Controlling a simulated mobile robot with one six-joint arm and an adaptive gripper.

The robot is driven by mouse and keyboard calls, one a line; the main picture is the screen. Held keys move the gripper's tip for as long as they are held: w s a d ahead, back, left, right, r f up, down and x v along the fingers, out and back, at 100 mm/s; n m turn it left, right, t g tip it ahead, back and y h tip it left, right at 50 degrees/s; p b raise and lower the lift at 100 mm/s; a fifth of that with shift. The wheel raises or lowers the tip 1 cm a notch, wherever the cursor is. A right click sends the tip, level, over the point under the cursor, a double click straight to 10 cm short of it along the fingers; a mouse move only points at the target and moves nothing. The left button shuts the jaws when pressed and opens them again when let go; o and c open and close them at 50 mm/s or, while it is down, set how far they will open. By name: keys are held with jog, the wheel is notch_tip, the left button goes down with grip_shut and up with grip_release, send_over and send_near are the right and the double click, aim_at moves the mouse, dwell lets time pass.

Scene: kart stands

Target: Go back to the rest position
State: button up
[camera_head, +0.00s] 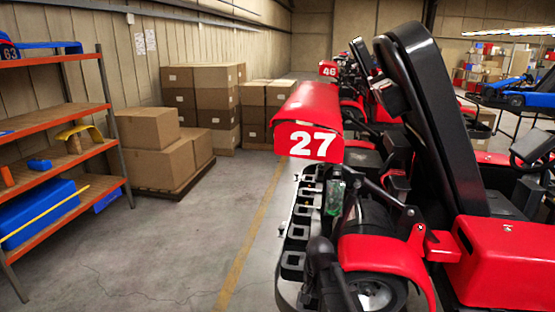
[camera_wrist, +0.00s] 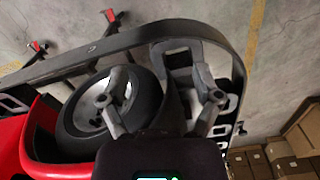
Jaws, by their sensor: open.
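My gripper (camera_wrist: 160,97) shows in the wrist view with its two grey fingers spread wide apart. It is open and nothing shows between the fingertips. It hangs over the edge of a kart, with a black tyre (camera_wrist: 70,125) behind the left finger and the black bumper rail (camera_wrist: 130,40) curving beyond the fingers. I cannot tell how far the fingers are from the kart. In the head view, the red kart with number 27 (camera_head: 308,144) fills the right side. I cannot make out my gripper there for certain.
A metal shelf (camera_head: 60,122) with blue and yellow parts stands at the left. Cardboard boxes (camera_head: 150,130) are stacked along the wall. The grey floor (camera_head: 170,245) between shelf and kart is clear, with a yellow line (camera_head: 240,245). More karts stand behind, one marked 46 (camera_head: 328,70).

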jog(key=s+d+n, duration=0.5)
jog(key=s, duration=0.3)
jog(key=shift+s+d+f, duration=0.25)
jog(key=shift+s+d, duration=0.05)
